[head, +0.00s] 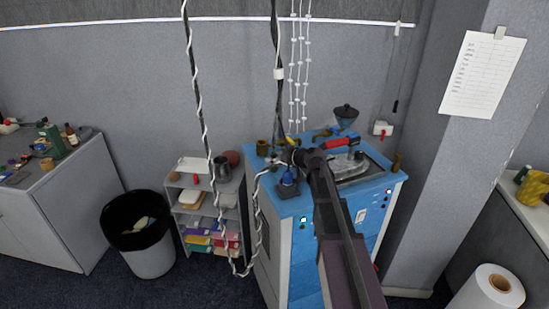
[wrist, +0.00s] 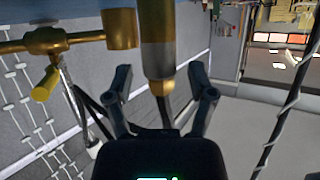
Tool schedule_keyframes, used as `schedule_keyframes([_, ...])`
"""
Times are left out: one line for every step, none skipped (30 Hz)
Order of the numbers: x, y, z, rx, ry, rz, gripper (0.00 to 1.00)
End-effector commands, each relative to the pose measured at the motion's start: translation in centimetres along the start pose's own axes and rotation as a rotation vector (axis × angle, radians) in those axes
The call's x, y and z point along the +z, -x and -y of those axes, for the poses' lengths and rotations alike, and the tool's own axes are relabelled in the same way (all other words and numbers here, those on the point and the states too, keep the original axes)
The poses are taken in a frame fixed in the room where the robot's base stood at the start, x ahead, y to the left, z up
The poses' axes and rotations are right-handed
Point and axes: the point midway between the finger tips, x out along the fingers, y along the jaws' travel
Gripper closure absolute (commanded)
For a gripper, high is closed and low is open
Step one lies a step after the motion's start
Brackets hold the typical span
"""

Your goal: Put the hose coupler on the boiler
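The boiler appears to be the blue cabinet (head: 305,262) with white side panels. My gripper (head: 291,156) is above its back left part, small and partly hidden by my arm. In the wrist view my gripper (wrist: 160,84) has its fingers spread, with a gap to each side of a grey and brass cylindrical fitting (wrist: 157,52), which looks like the hose coupler. I see no finger touching it. A brass pipe (wrist: 45,40) with a yellow handle (wrist: 46,84) is to its left, and a brass cylinder (wrist: 121,27) is close beside it.
An iron (head: 348,166) and a red-handled tool (head: 337,143) lie on the boiler top. A blue and dark item (head: 288,184) stands at its front left. A dark hose wound with white cord (head: 197,95) hangs in front of the shelf unit (head: 213,215). A bin (head: 147,245) stands further left.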

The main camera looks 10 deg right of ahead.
Motion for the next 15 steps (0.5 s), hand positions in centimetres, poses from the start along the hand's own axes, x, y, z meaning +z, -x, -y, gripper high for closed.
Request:
schedule_keyframes([0.0, 0.0, 0.0, 0.0, 0.0, 0.0, 0.28])
schedule_keyframes([0.0, 0.0, 0.0, 0.0, 0.0, 0.0, 0.28])
schedule_keyframes([0.0, 0.0, 0.0, 0.0, 0.0, 0.0, 0.28])
schedule_keyframes([0.0, 0.0, 0.0, 0.0, 0.0, 0.0, 0.28])
schedule_keyframes([0.0, 0.0, 0.0, 0.0, 0.0, 0.0, 0.28])
schedule_keyframes([0.0, 0.0, 0.0, 0.0, 0.0, 0.0, 0.28])
schedule_keyframes([0.0, 0.0, 0.0, 0.0, 0.0, 0.0, 0.28])
schedule_keyframes([-0.1, 0.0, 0.0, 0.0, 0.0, 0.0, 0.28])
schedule_keyframes([-0.1, 0.1, 0.0, 0.0, 0.0, 0.0, 0.28])
schedule_keyframes([-0.2, 0.1, 0.0, 0.0, 0.0, 0.0, 0.28])
schedule_keyframes([-0.3, 0.1, 0.0, 0.0, 0.0, 0.0, 0.28])
schedule_keyframes([-0.4, 0.1, 0.0, 0.0, 0.0, 0.0, 0.28])
schedule_keyframes([-0.4, 0.3, 0.0, 0.0, 0.0, 0.0, 0.28])
schedule_keyframes([-0.4, 0.6, 0.1, 0.001, 0.0, 0.0, 0.28])
schedule_keyframes([-0.4, 1.0, 0.1, 0.001, -0.001, 0.0, 0.28])
